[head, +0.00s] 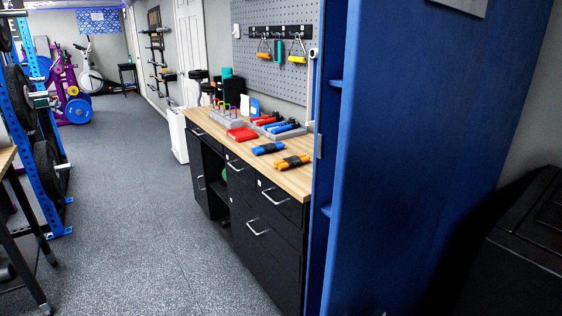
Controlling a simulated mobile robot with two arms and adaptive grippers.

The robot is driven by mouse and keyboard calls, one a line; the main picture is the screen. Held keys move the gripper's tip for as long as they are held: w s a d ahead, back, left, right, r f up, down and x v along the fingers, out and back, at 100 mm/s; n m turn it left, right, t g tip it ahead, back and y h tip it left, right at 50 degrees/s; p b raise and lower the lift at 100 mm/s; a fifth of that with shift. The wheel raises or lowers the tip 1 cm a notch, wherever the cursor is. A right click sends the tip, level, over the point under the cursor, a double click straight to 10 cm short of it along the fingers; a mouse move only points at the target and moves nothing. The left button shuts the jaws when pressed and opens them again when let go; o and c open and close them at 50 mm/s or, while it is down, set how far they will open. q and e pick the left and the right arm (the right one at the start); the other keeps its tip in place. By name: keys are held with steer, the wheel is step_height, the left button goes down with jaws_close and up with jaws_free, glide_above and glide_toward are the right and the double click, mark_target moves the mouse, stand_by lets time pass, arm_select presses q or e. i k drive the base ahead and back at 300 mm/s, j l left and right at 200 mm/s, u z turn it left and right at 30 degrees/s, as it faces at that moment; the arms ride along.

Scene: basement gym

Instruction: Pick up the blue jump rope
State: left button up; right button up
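A small blue bundle with a dark band (268,148), which looks like the blue jump rope, lies on the wooden countertop (225,138) near its front edge. A similar orange bundle with a dark band (293,162) lies to its right, closer to the blue cabinet. Behind them, a grey tray (297,132) holds red and blue items with black ends; their exact kind is too small to tell. Neither of my grippers is in view.
A tall blue cabinet (420,130) stands at the right and hides the counter's right end. Black drawers (268,235) are under the countertop. A red item (242,134) lies left of the tray. A weight rack (30,120) stands at left. The middle floor is clear.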

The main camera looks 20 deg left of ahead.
mark_target(267, 149)
steer(key=i+j+z, duration=0.2)
steer(key=j, duration=0.85)
steer(key=j+z, duration=0.15)
steer(key=j, duration=0.9)
